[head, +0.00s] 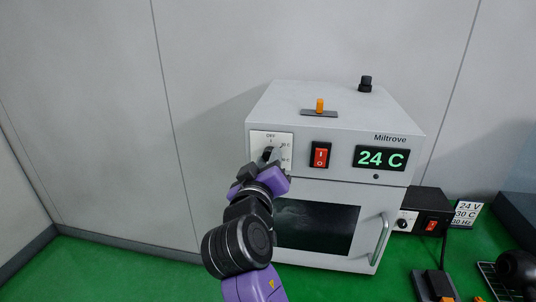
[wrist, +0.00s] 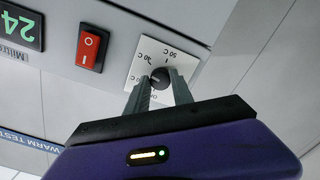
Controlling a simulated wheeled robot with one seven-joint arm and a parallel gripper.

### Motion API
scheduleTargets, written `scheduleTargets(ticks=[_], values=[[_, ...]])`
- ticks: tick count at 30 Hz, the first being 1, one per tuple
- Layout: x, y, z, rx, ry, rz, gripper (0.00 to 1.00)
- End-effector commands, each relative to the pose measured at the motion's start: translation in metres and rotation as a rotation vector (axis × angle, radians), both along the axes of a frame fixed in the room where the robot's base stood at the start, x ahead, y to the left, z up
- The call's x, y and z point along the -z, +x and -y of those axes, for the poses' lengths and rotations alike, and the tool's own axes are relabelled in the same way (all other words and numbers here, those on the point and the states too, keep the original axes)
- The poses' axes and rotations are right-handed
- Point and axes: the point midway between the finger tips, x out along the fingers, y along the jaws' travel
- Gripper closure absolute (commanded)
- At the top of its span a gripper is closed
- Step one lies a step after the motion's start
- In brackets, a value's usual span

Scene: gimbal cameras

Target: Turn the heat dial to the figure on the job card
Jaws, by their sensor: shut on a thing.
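The heat dial (head: 268,153) is a dark knob on a white plate at the upper left of the grey oven's front (head: 350,185). The wrist view shows the dial (wrist: 159,76) between the two fingers of my gripper (wrist: 160,88), which is shut on it. Its plate carries OFF and several small temperature marks; the exact pointer position is hard to tell. In the head view my gripper (head: 266,166) partly covers the plate. The green display (head: 381,158) reads 24 C. The job card (head: 467,214) at the right reads 24 V, 30 C, 30 Hz.
A red rocker switch (head: 320,155) sits just right of the dial. An orange-topped lever (head: 320,105) and a black knob (head: 366,83) are on the oven top. A black box (head: 426,211) and the door handle (head: 380,240) are at the right. Green bench (head: 120,275) lies clear at left.

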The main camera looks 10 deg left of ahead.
Motion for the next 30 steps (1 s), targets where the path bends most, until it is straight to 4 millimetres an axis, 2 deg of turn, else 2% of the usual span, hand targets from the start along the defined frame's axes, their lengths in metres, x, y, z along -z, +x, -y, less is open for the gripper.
scheduleTargets(ticks=[15, 21, 30], values=[[-0.0016, -0.0002, -0.0003, -0.001, -0.46, -0.019, 1.0], [-0.0008, -0.0005, -0.0005, -0.001, -0.582, -0.023, 1.0], [0.0008, -0.0005, -0.0008, -0.002, -0.675, -0.026, 1.0]])
